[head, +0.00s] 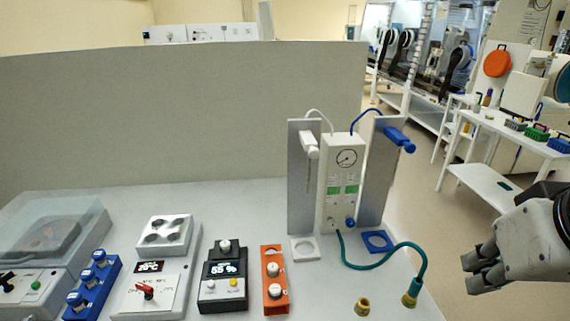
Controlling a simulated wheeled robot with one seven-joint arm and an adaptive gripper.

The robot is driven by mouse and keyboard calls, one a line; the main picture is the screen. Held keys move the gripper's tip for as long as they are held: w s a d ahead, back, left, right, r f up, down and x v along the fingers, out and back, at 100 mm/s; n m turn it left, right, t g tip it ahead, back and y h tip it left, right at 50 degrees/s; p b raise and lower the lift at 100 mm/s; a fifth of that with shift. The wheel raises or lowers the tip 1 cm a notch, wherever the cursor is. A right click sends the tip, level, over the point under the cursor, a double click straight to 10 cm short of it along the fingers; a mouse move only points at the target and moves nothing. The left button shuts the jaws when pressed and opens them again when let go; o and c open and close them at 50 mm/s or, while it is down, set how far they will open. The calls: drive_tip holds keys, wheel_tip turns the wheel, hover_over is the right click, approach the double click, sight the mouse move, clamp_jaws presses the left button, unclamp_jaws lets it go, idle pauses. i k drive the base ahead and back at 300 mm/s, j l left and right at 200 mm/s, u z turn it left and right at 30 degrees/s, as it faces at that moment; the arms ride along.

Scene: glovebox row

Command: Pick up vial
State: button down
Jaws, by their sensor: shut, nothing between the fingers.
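My gripper (474,275) is at the right edge, shut and empty, to the right of the bench and apart from everything on it. Small white-capped, vial-like items sit in an orange holder (274,305) at the front middle of the bench. More white-topped items sit in a long blue rack (99,286) at the front left. Which of these is the vial I cannot tell. The gripper is well to the right of both holders.
A gauge unit (340,180) with grey side panels stands at the bench's right. A teal hose (385,260) curves beside it to a brass fitting (411,298). Open floor lies right of the bench.

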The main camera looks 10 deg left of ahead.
sight(226, 244)
drive_tip(key=u, duration=1)
